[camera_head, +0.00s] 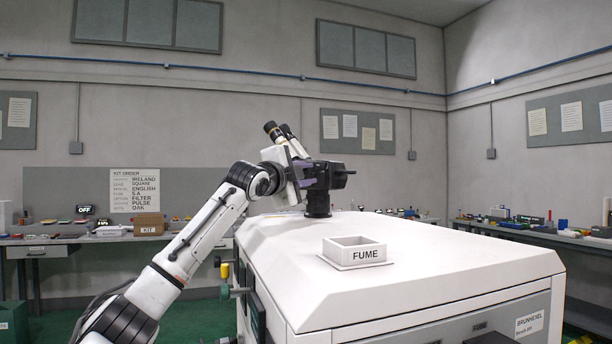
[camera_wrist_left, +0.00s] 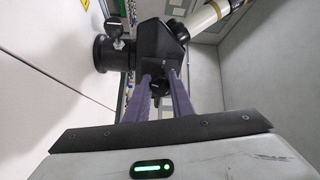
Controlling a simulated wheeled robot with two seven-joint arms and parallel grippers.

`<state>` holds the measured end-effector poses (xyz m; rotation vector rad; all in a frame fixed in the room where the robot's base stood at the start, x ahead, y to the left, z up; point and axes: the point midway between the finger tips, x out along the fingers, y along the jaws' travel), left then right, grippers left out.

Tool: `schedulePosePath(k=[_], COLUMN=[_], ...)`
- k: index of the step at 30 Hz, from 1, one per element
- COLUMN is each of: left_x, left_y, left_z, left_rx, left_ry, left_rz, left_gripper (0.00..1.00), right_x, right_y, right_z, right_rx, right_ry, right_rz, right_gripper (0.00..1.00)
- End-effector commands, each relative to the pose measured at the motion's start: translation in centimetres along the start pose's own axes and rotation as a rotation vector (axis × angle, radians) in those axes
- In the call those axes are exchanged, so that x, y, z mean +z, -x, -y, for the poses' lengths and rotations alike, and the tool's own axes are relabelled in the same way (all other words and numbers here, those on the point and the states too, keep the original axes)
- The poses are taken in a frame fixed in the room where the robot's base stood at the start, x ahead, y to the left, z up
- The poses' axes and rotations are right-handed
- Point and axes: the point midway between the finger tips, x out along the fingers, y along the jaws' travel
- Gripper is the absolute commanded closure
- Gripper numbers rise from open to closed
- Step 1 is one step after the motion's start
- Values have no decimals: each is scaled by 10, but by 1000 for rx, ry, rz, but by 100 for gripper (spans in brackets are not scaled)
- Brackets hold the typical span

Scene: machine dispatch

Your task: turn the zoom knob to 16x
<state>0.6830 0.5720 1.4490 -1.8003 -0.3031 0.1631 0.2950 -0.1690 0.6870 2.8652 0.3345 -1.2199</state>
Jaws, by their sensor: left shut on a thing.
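A black microscope (camera_head: 322,202) with two eyepieces (camera_head: 275,131) stands on top of the white machine housing. In the left wrist view its black body (camera_wrist_left: 158,45) fills the upper middle. My left gripper (camera_head: 312,182) is at the side of the microscope head, its purple fingers shut on a small black knob (camera_wrist_left: 159,88), which I take for the zoom knob. The head view hides this knob behind the gripper. No scale marks are readable, so I cannot tell its setting. My right gripper is not in view.
The white machine (camera_head: 440,255) takes up the middle and right. A square port marked FUME (camera_head: 356,250) stands on its top. Another dark knob (camera_wrist_left: 113,28) sits on the microscope's column. Cluttered benches (camera_head: 60,243) run along the walls.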

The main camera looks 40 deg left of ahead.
Motion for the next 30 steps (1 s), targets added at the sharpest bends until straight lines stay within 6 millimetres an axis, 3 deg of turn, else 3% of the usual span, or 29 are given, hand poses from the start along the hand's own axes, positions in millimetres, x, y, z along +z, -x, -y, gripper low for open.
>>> schedulePosePath(k=[12, 29, 30], left_x=[0, 0, 0], left_y=[0, 0, 0], left_z=[1, 1, 1], left_rx=[-12, -14, -14], left_ry=[-189, -215, -215], left_rz=[-13, -16, -16], left_gripper=[100, 100, 72], right_x=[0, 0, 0], right_y=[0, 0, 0], right_z=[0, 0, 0], right_rx=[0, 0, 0], right_ry=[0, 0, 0], right_rz=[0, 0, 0], right_gripper=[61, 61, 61])
